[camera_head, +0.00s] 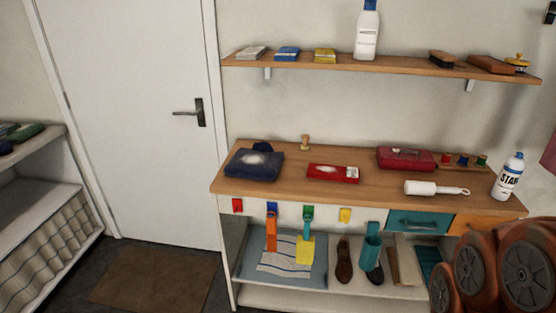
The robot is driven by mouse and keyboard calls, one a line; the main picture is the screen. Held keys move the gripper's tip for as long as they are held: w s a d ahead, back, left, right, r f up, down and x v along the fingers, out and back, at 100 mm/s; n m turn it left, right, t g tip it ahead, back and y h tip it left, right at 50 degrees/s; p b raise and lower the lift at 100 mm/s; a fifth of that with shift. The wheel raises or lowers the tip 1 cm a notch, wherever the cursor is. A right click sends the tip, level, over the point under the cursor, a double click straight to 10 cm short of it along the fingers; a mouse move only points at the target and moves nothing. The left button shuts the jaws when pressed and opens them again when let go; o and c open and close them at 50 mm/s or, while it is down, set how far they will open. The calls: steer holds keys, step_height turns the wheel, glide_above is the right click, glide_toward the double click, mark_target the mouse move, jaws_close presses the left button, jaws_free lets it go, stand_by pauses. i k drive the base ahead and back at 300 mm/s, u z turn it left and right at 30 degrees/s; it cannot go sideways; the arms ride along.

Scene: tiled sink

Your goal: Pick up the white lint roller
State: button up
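The white lint roller (423,188) lies on its side on the wooden counter top, near the front edge and to the right. Its thick white roll is at the left and its thin handle with a looped end points right. It lies apart from the white starch bottle (508,177) to its right. My arm's rounded orange links show at the bottom right, in front of the counter's right end. My gripper is not in view, so its state is hidden.
Behind the roller are a red case (407,158) and a rack of thread spools (464,161). A red packet (333,173) and dark blue cloth (254,164) lie to the left. A shelf (390,64) hangs above. The counter just left of the roller is clear.

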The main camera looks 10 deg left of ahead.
mark_target(411, 186)
steer(key=k, duration=0.5)
steer(key=z, duration=1.5)
steer(key=i, duration=1.35)
steer(key=u, duration=2.75)
